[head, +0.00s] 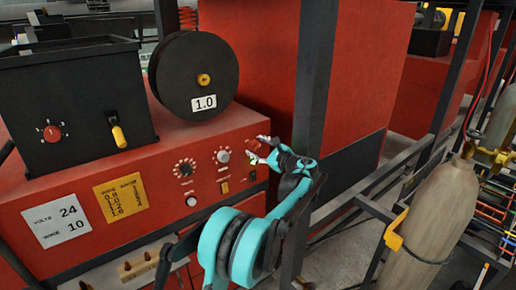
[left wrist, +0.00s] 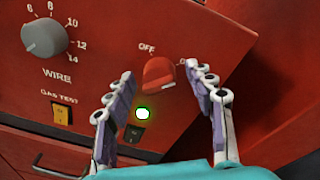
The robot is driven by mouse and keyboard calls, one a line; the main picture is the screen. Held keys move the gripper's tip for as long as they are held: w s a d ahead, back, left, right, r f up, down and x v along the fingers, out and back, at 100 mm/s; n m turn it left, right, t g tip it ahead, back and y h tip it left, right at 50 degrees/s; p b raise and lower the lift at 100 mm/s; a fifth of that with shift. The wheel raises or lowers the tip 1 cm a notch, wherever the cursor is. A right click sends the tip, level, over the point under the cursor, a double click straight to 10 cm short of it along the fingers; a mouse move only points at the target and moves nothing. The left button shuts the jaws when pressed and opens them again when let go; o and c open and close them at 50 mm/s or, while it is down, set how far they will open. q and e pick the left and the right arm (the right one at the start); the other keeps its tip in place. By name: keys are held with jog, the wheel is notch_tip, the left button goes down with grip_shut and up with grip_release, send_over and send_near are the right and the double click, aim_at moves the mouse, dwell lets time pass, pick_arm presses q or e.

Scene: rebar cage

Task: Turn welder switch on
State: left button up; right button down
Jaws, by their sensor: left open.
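The welder's red switch knob (left wrist: 158,76) sits on the red front panel (left wrist: 235,42), with "OFF" printed at its upper left. A label at its right is mostly hidden by a finger. My left gripper (left wrist: 161,73) is open, one finger on each side of the knob; whether either touches it I cannot tell. A green light (left wrist: 142,113) glows below the knob. In the head view my left gripper (head: 262,152) is at the right end of the welder's front (head: 150,205), in front of the red knob (head: 252,144). My right gripper is out of view.
A WIRE dial (left wrist: 45,38) and a yellow gas test switch (left wrist: 62,113) are left of the knob. A black wire spool (head: 175,72) and a black box (head: 60,105) stand on the welder. A dark post (head: 315,80) rises close to my arm. A gas cylinder (head: 435,215) stands at right.

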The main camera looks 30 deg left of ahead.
pick_arm(q)
jog(key=v, duration=1.2)
jog(key=s+d+f+n+h+b, duration=0.3)
jog(key=s+f+n+h+b, duration=0.5)
jog(key=s+f, duration=0.75)
jog(key=s+d+f+n+h+b, duration=0.3)
jog(key=s+d+f+n+b, duration=0.1)
jog(key=s+f, duration=0.5)
jog(key=s+d+f+n+t+h+b, duration=0.1)
jog(key=s+d+f+n+h+b, duration=0.2)
jog(key=s+d+f+b, duration=0.3)
jog(key=s+d+f+h, duration=0.1)
jog(key=s+d+f, duration=0.2)
jog(key=f, duration=0.2)
jog(key=shift+s+d+n+h, duration=0.15)
jog(key=shift+s+n+h, duration=0.15)
jog(key=shift+s+n, duration=0.1)
